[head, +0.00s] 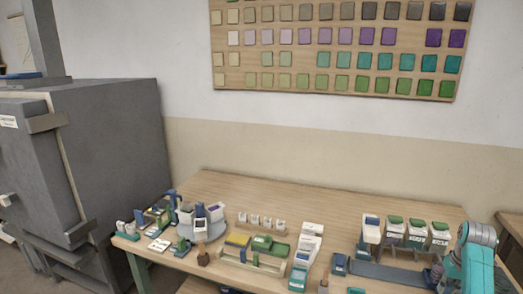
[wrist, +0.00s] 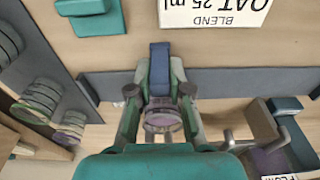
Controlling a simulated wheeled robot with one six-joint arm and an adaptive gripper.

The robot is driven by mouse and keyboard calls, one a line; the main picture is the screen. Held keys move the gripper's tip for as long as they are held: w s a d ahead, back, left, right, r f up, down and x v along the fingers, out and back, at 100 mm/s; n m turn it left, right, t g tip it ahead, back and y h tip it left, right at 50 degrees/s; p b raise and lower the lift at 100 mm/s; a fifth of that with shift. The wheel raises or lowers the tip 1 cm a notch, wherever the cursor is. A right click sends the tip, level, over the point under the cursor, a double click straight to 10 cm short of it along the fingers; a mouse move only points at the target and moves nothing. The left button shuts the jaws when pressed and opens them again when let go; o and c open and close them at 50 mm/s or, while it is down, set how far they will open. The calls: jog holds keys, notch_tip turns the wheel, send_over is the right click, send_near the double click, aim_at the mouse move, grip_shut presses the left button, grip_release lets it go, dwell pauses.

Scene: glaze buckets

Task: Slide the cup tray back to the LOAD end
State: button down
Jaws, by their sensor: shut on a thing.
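My gripper (wrist: 160,92) is low over the long grey-blue rail (wrist: 235,83) in the wrist view. Its two fingers close on a narrow blue piece, which I take to be part of the cup tray (wrist: 159,65). A clear round cup (wrist: 163,122) with a purplish rim shows between the fingers, nearer the wrist. The fingers hide most of the tray. In the head view the rail (head: 385,273) lies along the front right of the bench, and my teal arm covers its right end. No LOAD marking is readable.
White bins with green lids (head: 416,235) stand behind the rail. A teal block (wrist: 95,18) and a white "OAT 25 ml BLEND" card (wrist: 215,12) lie beside it. A grey bracket (wrist: 250,125) is close to my gripper's right in the wrist view.

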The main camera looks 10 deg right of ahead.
jog(key=shift+s+d, duration=0.6)
jog(key=shift+d, duration=0.4)
jog(key=shift+s+d, duration=0.65)
jog(key=shift+d, duration=0.4)
jog(key=shift+s+d, duration=0.6)
jog(key=shift+d, duration=0.4)
jog(key=c, duration=1.2)
grip_release()
jog(key=shift+o, duration=0.2)
notch_tip(320, 180, up, 7)
